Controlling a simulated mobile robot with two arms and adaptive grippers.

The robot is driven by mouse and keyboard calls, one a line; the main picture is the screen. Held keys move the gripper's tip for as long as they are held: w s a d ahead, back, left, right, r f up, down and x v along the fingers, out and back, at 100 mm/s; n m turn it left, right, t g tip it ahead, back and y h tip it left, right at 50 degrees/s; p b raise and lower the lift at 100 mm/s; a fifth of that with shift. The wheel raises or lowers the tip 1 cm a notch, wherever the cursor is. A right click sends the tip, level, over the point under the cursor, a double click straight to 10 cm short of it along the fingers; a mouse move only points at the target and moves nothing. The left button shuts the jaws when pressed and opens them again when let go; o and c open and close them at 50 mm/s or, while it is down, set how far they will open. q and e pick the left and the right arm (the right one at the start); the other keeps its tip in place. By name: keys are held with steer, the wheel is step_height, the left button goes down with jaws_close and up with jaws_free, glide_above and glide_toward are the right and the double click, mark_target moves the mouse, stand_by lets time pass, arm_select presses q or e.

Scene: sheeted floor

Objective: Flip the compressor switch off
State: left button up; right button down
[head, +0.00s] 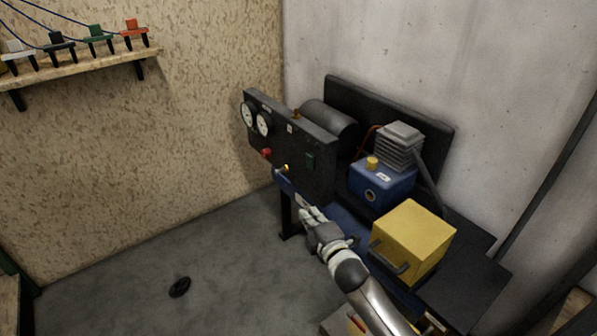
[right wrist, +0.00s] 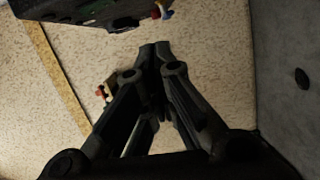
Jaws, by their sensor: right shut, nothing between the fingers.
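The compressor stands on a bench by the wall, with a black front panel (head: 325,181) that carries two white gauges, a red knob (head: 266,153) and a brass fitting (head: 286,168). A small dark green switch (head: 311,161) sits at the panel's right part; its position is too small to tell. My right gripper (head: 303,213) is shut and empty, below and in front of the panel, apart from the switch. In the right wrist view its fingertips (right wrist: 155,46) meet just below the panel's dark edge (right wrist: 85,12); I cannot make out the switch there. My left gripper is not in view.
A yellow box (head: 412,240) with a handle stands right of my right arm. A blue pump unit (head: 382,187) is behind it. A shelf (head: 80,67) with several coloured items hangs at the upper left. A black round object (head: 179,288) lies on the otherwise clear floor.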

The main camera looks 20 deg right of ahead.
mark_target(309, 162)
arm_select(q)
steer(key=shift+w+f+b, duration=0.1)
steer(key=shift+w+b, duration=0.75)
steer(key=shift+b, duration=0.4)
arm_select(e)
step_height(309, 162, up, 6)
steer(key=w+a+n+t, duration=0.1)
steer(key=n, duration=0.1)
steer(key=shift+w+t+y, duration=0.3)
steer(key=shift+w+t, duration=0.05)
steer(key=shift+t, duration=0.05)
steer(key=shift+w, duration=0.1)
arm_select(q)
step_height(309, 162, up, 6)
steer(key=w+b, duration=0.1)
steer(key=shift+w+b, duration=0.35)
steer(key=shift+b, duration=0.05)
arm_select(e)
steer(key=w+d, duration=0.2)
steer(key=w, duration=0.9)
steer(key=shift+d+r, duration=0.3)
steer(key=shift+d, duration=0.05)
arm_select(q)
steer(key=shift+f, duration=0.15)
arm_select(e)
steer(key=shift+r, duration=0.1)
